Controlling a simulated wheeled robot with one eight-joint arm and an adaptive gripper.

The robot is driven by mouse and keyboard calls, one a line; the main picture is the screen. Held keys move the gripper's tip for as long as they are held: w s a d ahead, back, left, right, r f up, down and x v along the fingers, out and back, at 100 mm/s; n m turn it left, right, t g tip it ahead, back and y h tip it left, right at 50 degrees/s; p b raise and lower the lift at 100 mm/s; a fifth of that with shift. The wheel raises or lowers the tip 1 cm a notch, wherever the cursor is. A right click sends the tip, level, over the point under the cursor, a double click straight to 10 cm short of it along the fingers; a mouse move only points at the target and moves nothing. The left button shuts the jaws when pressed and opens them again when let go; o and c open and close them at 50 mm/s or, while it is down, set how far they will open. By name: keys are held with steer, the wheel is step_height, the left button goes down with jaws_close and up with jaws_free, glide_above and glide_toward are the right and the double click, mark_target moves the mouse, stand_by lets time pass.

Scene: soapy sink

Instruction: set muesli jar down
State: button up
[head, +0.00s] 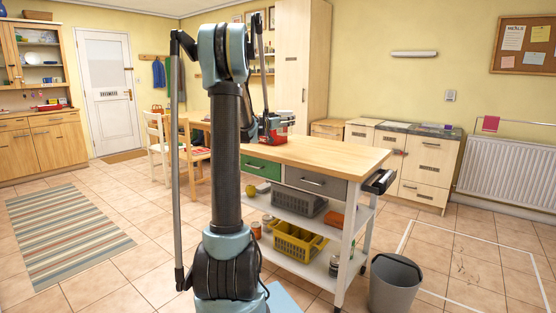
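My gripper (266,127) is small in the head view, low over the far left part of the wooden island top (320,152). A red object with a greyish top (283,122), perhaps the muesli jar, is right at the gripper. It looks upright and at or just above the worktop. Its left side is partly hidden by my gripper. I cannot tell whether the fingers are closed on it or whether its base touches the wood.
The near worktop is clear. Lower shelves hold a yellow basket (298,241), a grey basket (298,204) and several jars. A grey bin (395,285) stands at the island's right front. Wooden chairs (157,142) stand behind left. A striped rug (65,235) lies left.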

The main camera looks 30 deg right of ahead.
steer(key=shift+f, duration=0.1)
step_height(320, 180, down, 10)
steer(key=shift+s+d+r, duration=0.1)
stand_by(0.6)
steer(key=o, duration=1.2)
steer(key=v, duration=1.2)
